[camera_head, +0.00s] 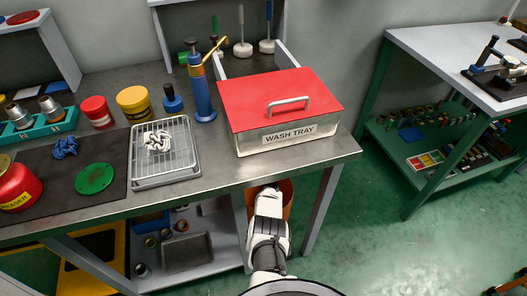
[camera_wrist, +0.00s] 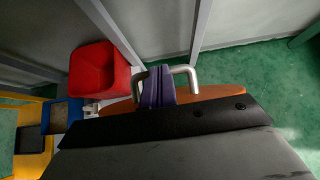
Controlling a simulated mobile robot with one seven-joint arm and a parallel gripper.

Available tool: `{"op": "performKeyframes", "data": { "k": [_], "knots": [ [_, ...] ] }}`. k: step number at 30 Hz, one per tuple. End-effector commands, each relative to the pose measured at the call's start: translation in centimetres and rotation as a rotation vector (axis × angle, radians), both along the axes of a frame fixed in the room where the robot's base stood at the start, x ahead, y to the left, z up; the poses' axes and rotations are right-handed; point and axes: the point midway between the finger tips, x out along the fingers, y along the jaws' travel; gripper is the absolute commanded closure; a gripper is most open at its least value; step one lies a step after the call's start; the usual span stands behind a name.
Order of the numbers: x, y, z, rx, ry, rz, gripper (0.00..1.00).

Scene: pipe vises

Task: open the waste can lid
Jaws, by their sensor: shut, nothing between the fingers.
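The waste can, orange-brown, shows partly in the head view (camera_head: 286,194) under the bench, behind my white arm. In the wrist view its orange lid (camera_wrist: 215,92) lies just beyond the dark body of my gripper, with a bent silver handle (camera_wrist: 190,72) above it. My gripper (camera_wrist: 158,87) has its dark purplish fingers together at the handle, with nothing held between them. I cannot tell whether they touch the handle. Much of the lid is hidden by the gripper body, and the bench edge and arm hide the gripper in the head view.
The metal bench (camera_head: 230,172) overhangs the can, with a leg (camera_head: 322,212) at its right. A red container (camera_wrist: 95,72) stands left of the lid. The lower shelf (camera_head: 190,252) holds trays and small parts. Green floor (camera_head: 365,235) is clear to the right.

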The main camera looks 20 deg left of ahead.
Motion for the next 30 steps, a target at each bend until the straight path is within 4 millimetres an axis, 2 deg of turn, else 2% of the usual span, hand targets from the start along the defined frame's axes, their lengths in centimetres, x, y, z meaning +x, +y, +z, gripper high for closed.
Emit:
{"op": "performKeyframes", "data": {
  "k": [1,9,30],
  "knots": [
    [0.3,0.3,-0.6,0.0,0.005,0.0,1.0],
    [1.3,1.0,-0.6,-0.003,0.011,0.001,1.0],
    [1.1,1.0,-0.7,-0.008,0.019,0.003,1.0]
  ]
}}
